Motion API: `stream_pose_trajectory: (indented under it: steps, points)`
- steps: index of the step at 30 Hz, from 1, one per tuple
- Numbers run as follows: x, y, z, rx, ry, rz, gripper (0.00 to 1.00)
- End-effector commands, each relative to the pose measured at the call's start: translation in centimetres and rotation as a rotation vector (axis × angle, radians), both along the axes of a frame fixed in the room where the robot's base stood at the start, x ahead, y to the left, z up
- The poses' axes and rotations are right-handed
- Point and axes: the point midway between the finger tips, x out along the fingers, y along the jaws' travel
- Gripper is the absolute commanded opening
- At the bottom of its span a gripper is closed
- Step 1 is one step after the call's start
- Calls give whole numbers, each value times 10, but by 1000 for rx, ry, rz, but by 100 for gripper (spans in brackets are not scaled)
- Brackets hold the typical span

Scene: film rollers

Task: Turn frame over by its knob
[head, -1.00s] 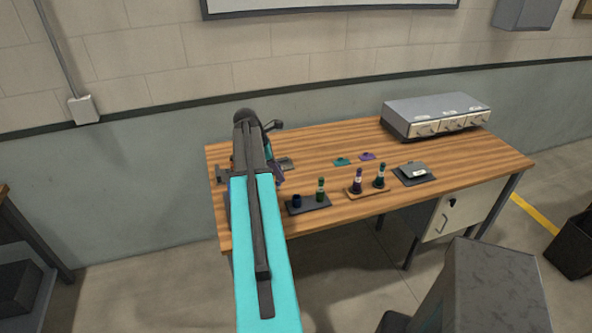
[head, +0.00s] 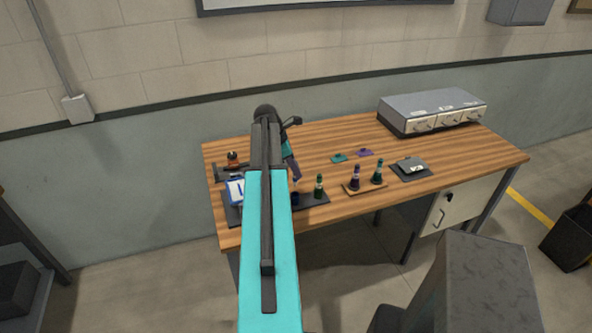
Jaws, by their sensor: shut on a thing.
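A flat blue-and-white piece (head: 236,191), which may be the frame, lies at the table's left front, partly hidden by my arm. I cannot make out its knob. My gripper (head: 296,183) points down just right of my teal arm link, over a short dark blue piece (head: 295,199) on the dark tray (head: 316,199). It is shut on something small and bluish. I cannot tell whether this is part of the short dark blue piece or apart from it.
A green-topped roller (head: 319,187) stands on the tray. Two more rollers (head: 356,178) stand on a wooden stand to the right. A dark mat (head: 412,170) holds a grey piece. Teal and purple flat pieces (head: 340,158) lie behind. A drawer unit (head: 432,110) stands at back right.

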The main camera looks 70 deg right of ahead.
Motion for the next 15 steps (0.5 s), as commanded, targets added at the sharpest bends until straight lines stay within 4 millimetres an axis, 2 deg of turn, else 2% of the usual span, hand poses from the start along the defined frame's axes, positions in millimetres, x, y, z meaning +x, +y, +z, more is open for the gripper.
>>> stream_pose_trajectory:
  steps: [15]
  points:
    - [-1, 0, -33, 0, 0, -1, 0]
